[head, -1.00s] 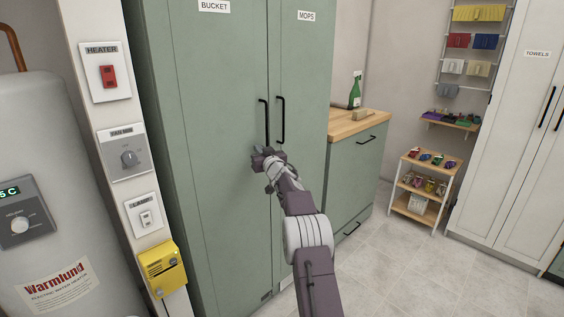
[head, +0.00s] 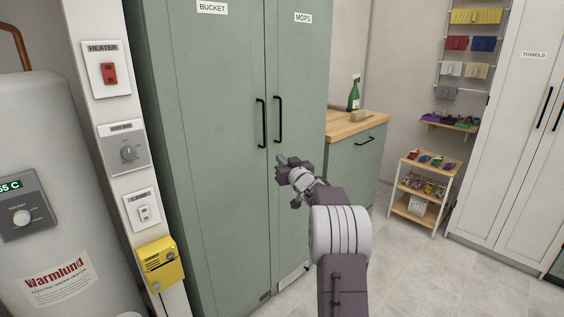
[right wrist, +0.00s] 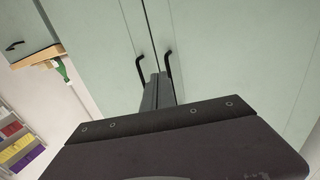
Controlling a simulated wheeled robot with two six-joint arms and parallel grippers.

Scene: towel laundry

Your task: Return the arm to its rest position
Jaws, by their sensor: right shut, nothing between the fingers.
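My right arm comes up from the bottom of the head view. Its gripper (head: 283,166) is in front of the right door of the green cabinet (head: 215,190), just below the black door handles (head: 278,120). In the right wrist view the gripper's fingers (right wrist: 158,88) are together with nothing between them, and they point toward the cabinet doors. The handles (right wrist: 141,68) show beyond the fingertips. Both cabinet doors are closed. My left gripper is in neither view.
A wall panel at left holds a heater switch (head: 109,72), a dial (head: 128,153), a lamp switch (head: 144,212) and a yellow box (head: 159,264). A water heater (head: 40,190) stands far left. A wooden counter (head: 350,124), small shelf cart (head: 410,210) and white towel cabinet (head: 500,150) stand right. Floor at right is clear.

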